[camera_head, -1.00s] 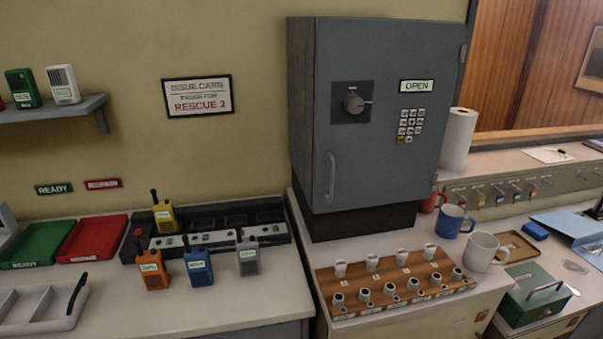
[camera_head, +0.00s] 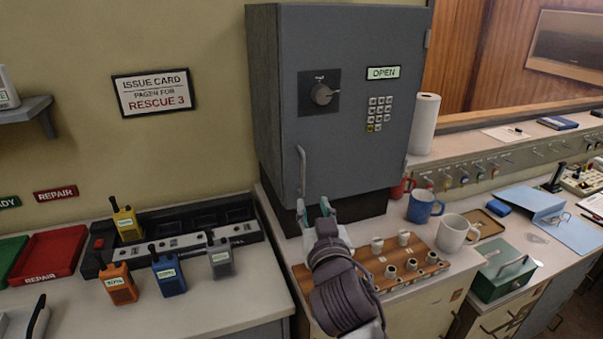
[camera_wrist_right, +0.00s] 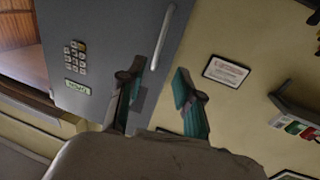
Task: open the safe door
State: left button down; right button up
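The grey safe (camera_head: 330,150) stands on a dark base on the counter, its door closed against the body as far as I can see. Its display (camera_head: 382,73) reads OPEN, above a keypad (camera_head: 380,114). A dial (camera_head: 321,94) is at the upper left of the door. The vertical door handle (camera_head: 301,170) is at the lower left; it also shows in the right wrist view (camera_wrist_right: 161,40). My right gripper (camera_head: 313,206) is open and empty, just below the handle in the head view. In the wrist view its fingers (camera_wrist_right: 153,90) are apart and the handle lies beyond them.
Radios (camera_head: 170,275) stand on the left counter.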

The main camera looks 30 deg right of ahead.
aim_at(303, 174)
jog(key=p+x, duration=0.4)
jog(key=x, duration=0.8)
jog(key=shift+w+d+r, duration=0.15)
jog(key=shift+w, duration=0.2)
jog(key=shift+w+d, duration=0.25)
jog(key=shift+w, duration=0.25)
grip_shut()
